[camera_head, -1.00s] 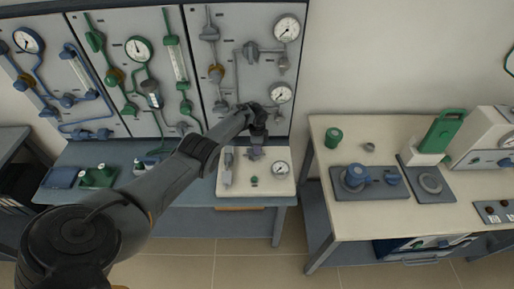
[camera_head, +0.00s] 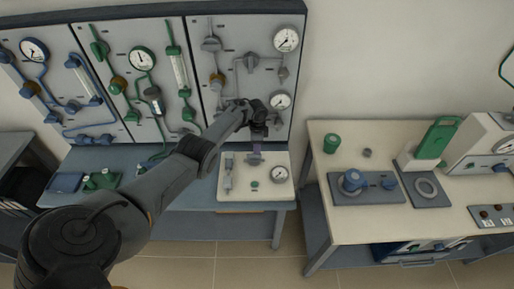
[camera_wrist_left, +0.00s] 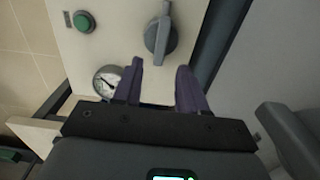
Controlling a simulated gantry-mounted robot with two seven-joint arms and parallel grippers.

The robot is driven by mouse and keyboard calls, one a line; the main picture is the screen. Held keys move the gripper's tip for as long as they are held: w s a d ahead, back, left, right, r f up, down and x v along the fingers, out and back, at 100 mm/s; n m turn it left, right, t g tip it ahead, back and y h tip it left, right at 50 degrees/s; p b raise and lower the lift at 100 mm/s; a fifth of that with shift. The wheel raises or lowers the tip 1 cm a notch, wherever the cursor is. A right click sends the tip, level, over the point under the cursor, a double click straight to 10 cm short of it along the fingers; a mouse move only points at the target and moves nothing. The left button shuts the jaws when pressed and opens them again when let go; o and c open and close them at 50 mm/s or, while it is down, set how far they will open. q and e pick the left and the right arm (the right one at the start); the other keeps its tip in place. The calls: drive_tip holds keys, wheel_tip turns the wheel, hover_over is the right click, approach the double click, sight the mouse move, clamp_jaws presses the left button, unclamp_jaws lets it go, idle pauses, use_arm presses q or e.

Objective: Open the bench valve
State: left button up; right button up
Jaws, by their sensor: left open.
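The bench valve has a grey lever-like handle (camera_wrist_left: 160,38) on a cream panel, seen in the left wrist view just beyond my fingertips. The cream bench panel (camera_head: 240,205) lies on the blue bench in the head view. My left gripper (camera_head: 256,158) hangs over the back middle of this panel, pointing down. In the left wrist view its two purple fingers (camera_wrist_left: 160,78) are apart with nothing between them. The handle appears outside the gap, and I cannot tell whether a finger touches it. In the head view my gripper largely hides the handle. My right gripper is not in view.
The panel also bears a gauge (camera_head: 279,174), a green button (camera_head: 254,184) and a grey fitting (camera_head: 228,175) at its left. An upright board with gauges and pipes (camera_head: 240,70) stands close behind. A cream table with equipment (camera_head: 350,222) is at the right.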

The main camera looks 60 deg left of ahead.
use_arm(q)
drive_tip(key=shift+r+p, duration=0.9)
drive_tip(key=shift+r, duration=1.75)
drive_tip(key=shift+f, duration=0.1)
